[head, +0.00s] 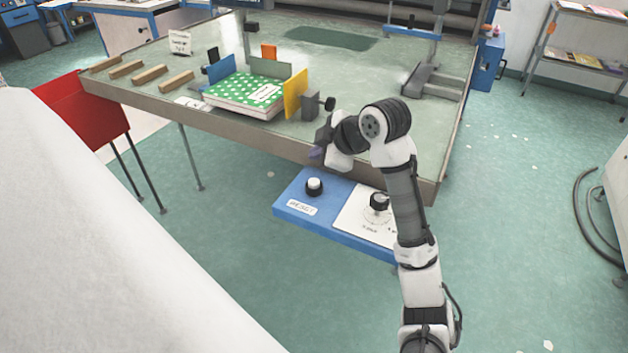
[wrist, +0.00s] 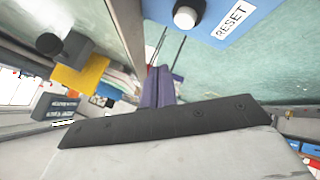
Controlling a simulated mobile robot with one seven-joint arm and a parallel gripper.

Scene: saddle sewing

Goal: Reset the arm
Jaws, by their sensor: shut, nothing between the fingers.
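My gripper (head: 317,152) has purple fingers and hangs just in front of the table's front edge. It is shut and empty, above and behind the blue control panel (head: 335,234). Its shut fingers (wrist: 157,88) also show in the wrist view. A white push button (head: 314,183) on a black base sits on the panel's left part, above a "RESET" label (head: 301,207). The button (wrist: 185,17) and the label (wrist: 232,20) also show at the top of the wrist view. My gripper is apart from the button. A knob (head: 379,200) sits on the panel's white plate.
A green dotted book block (head: 240,92) lies on the worktable (head: 195,133), beside a yellow plate (head: 296,92) and a black-knobbed clamp (head: 312,106). Several wooden bars (head: 126,70) lie at the left. A red panel (head: 85,108) stands left of the table.

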